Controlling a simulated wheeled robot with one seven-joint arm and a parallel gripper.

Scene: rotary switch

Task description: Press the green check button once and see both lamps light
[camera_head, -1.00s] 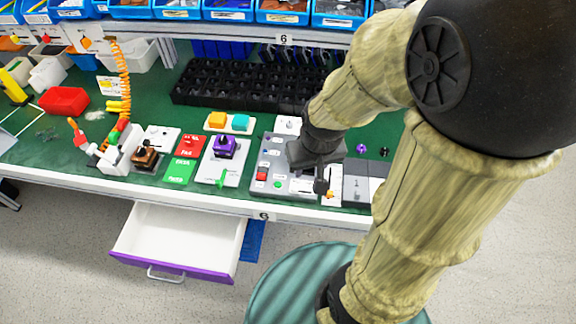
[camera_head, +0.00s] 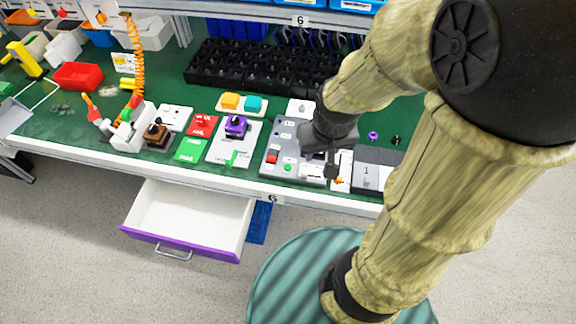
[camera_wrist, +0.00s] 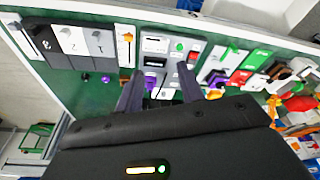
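A grey control panel (camera_head: 268,169) lies on the green bench in the head view, partly covered by my arm. In the wrist view the green button (camera_wrist: 180,46) and the red switch (camera_wrist: 193,57) show beyond the fingers. My gripper (camera_wrist: 160,83) is open and empty, its two dark fingers apart over the panel's near part. Any lamps are too small to read as lit or dark.
A purple-knobbed switch plate (camera_head: 219,150) and red and green cards stand left of the panel. A grey switch box (camera_head: 372,178) is to its right. A black bin rack (camera_head: 225,75) stands behind. An open drawer (camera_head: 185,215) juts out below.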

